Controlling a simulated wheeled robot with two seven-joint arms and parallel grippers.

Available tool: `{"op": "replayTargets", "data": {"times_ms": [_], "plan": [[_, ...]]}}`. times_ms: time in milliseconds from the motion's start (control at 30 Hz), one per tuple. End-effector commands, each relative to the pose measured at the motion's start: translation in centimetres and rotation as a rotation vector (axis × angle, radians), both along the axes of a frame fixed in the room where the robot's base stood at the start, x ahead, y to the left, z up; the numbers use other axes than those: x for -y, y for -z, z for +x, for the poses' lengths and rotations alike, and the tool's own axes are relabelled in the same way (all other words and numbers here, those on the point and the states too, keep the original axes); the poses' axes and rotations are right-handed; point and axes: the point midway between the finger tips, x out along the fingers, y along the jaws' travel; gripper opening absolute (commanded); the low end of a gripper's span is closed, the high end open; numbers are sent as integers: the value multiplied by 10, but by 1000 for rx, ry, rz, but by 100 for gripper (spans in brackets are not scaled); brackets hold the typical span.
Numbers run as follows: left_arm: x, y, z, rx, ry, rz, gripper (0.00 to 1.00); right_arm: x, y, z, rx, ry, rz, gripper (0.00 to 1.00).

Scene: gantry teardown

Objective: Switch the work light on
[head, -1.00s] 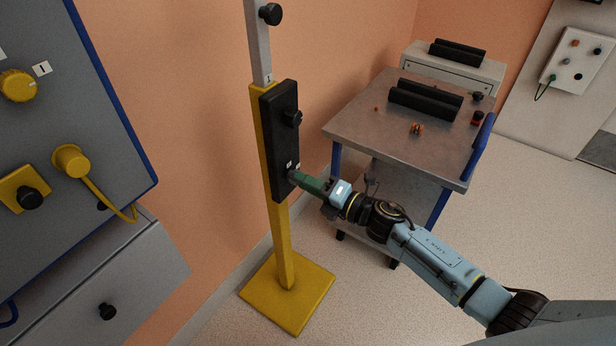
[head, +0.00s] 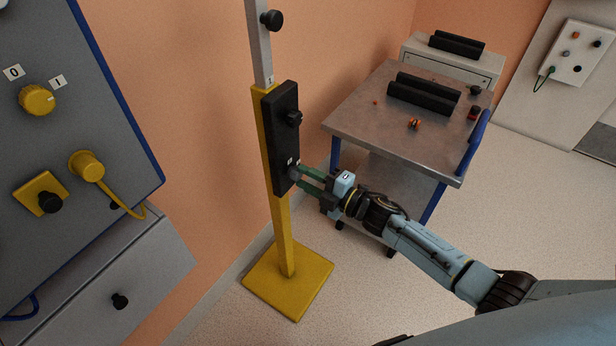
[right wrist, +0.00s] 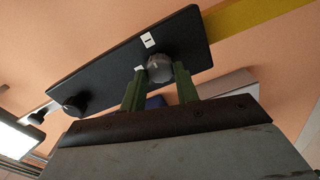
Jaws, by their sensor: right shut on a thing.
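The black control box (head: 282,125) is mounted on a yellow stand. Near its lower end is a small grey knob (head: 294,172) with white marks beside it. In the right wrist view the grey knob (right wrist: 159,68) sits between my green fingers, next to a white label with a dark stroke (right wrist: 148,40). My right gripper (head: 303,177) is shut on this knob. A second dark knob (head: 294,118) is higher on the box. A bright white panel (right wrist: 20,138) shows at the left of the right wrist view; I cannot tell whether it is the work light. My left gripper is not in view.
A grey cabinet (head: 75,130) with a yellow dial (head: 37,99) marked 0 and 1 stands at the left. A metal-topped cart (head: 360,115) with black rolls stands behind my right arm.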

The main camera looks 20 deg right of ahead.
Motion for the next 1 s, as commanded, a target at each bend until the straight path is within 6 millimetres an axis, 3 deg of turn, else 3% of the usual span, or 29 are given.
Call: {"op": "replayTargets", "data": {"times_ms": [400,433,567,1000], "plan": [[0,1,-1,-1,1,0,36,0,0,0,-6,0,8,8],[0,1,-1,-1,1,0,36,0,0,0,-6,0,8,33],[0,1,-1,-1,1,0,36,0,0,0,-6,0,7,50],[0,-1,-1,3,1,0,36,7,1,-9,-7,0,4,52]]}}
